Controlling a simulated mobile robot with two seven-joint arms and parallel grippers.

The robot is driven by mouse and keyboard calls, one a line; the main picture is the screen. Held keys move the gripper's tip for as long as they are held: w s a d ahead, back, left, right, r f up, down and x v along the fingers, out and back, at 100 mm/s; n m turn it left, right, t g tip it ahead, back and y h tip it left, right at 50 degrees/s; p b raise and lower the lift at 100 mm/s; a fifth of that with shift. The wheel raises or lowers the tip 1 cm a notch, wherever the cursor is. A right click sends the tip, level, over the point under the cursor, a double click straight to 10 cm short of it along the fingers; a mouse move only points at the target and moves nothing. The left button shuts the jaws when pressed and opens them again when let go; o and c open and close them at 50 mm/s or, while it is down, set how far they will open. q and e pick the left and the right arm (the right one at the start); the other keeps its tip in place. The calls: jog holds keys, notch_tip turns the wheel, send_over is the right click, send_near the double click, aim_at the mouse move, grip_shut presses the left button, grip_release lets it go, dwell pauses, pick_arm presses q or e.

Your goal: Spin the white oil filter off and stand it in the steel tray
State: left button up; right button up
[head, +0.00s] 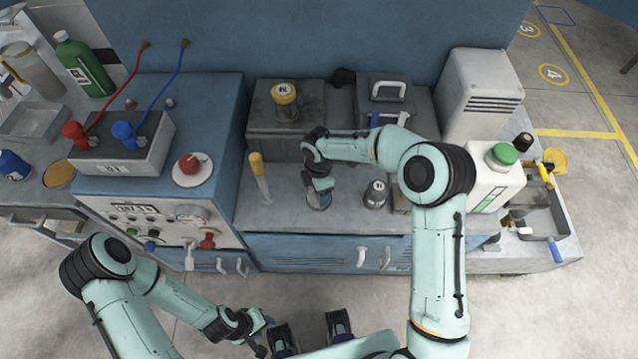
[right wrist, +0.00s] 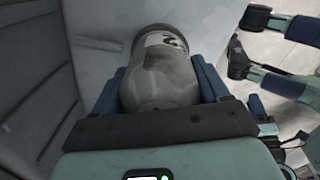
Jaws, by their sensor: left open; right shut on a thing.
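My right gripper (head: 320,186) is shut on a pale grey-white cylinder (head: 319,203), low over the front of the workbench; I take it to be the oil filter. In the right wrist view the cylinder (right wrist: 160,75) sits between the blue fingers, with a white band and a dark mark at its far end. I cannot tell whether its base touches the bench. My left gripper (head: 262,332) is open and empty, low in front of the bench. A grey metal tray (head: 545,222) stands at the far right; another shallow tray (head: 36,122) is at the far left.
A yellow-topped tube (head: 260,178) and a grey bottle (head: 376,194) stand on either side of the right gripper. A yellow-capped part (head: 285,100) sits on a dark block behind. A white jug with green cap (head: 495,178) stands between the right arm and right tray.

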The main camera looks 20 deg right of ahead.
pick_arm(q)
jog(key=shift+r, duration=0.15)
pick_arm(e)
jog(key=shift+s+f+n, duration=0.1)
jog(key=shift+f+n, duration=0.1)
jog(key=shift+n, duration=0.1)
jog(key=n+p, duration=0.3)
jog(key=n, duration=0.1)
jog(key=shift+r, duration=0.1)
jog(key=shift+n, duration=0.5)
pick_arm(q)
jog(key=w+r, duration=0.1)
jog(key=r, duration=0.1)
jog(key=w+r, duration=0.1)
jog(key=r, duration=0.1)
jog(key=shift+w, duration=0.1)
pick_arm(e)
jog(key=shift+s+f, duration=0.1)
jog(key=shift+f, duration=0.1)
